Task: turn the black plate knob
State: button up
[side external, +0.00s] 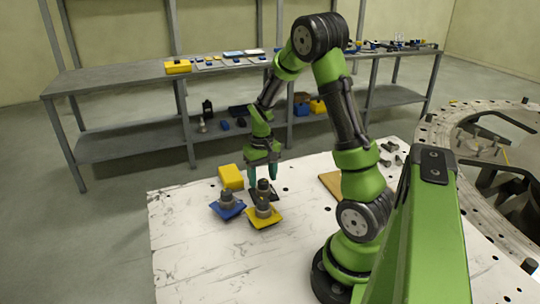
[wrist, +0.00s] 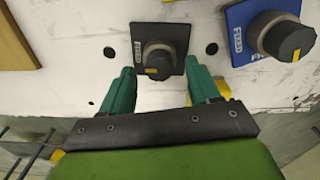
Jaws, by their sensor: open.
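The black plate (wrist: 160,32) lies on the white table and carries a dark round knob (wrist: 159,60) with a yellow mark. In the side external view the black plate knob (side external: 263,186) stands behind the yellow plate. My gripper (wrist: 160,84) is open and points down at the black plate. Its two green fingers lie to the left and right of the knob in the wrist view, with space between them and the knob. My gripper also shows in the side external view (side external: 263,178), low over the plate. I cannot tell the exact height of the fingertips.
A blue plate (side external: 227,210) with a grey knob stands close by, also in the wrist view (wrist: 240,20). A yellow plate (side external: 265,217) with a knob is in front. A yellow box (side external: 231,177) is behind left. A wooden board (side external: 332,184) lies to the right.

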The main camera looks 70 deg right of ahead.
aim_at(261, 181)
notch_tip(261, 181, up, 16)
dwell(0.3)
jog(key=shift+w, duration=0.1)
jog(key=s+a+r+n+t+y, duration=0.1)
jog(key=s+a+r+t, duration=0.1)
jog(key=a, duration=1)
jog(key=s+a+r+n+t+y, duration=0.1)
jog(key=s+a+t, duration=0.3)
jog(key=a, duration=0.7)
jog(key=shift+s+a+r+n+t, duration=0.25)
jog(key=shift+a+r+n+t, duration=0.15)
jog(key=shift+n+t, duration=0.25)
